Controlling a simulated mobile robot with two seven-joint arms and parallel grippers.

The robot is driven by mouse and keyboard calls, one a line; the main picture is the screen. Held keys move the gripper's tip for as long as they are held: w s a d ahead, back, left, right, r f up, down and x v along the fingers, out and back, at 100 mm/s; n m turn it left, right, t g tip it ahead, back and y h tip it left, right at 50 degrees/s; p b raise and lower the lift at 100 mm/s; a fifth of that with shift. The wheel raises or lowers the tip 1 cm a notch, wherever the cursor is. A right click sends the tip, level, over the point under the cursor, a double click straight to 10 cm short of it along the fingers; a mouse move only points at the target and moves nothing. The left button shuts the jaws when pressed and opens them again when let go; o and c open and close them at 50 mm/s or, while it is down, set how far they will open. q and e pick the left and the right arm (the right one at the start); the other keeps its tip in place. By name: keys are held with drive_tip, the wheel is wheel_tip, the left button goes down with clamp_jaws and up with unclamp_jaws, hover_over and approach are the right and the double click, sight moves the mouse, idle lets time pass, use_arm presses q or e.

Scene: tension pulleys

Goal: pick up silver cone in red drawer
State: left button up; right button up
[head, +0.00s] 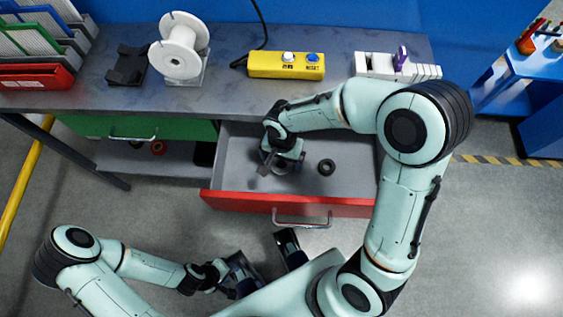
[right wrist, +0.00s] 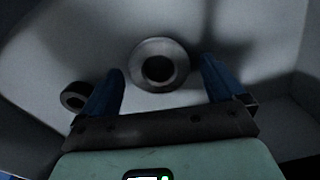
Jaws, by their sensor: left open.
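The silver cone (right wrist: 148,51) is a round grey piece with a dark centre hole, seen from above on the drawer floor in the right wrist view. The red drawer (head: 245,200) is pulled open. My right gripper (head: 277,163) is down inside the drawer over the cone, which it mostly hides in the head view. In the right wrist view its blue fingers are apart on either side of the cone; I cannot tell whether they touch it. My left gripper (head: 266,262) is open and empty in front of the drawer.
A dark ring (head: 326,167) lies in the drawer to the right of my right gripper. The drawer walls stand around the gripper. On the bench are a white spool (head: 180,46), a yellow button box (head: 285,65) and a white holder (head: 375,66). A green drawer (head: 90,127) is at left.

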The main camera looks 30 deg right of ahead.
drive_tip(key=c, duration=1.1)
drive_tip(key=shift+o, duration=0.2)
drive_tip(key=shift+r, duration=0.15)
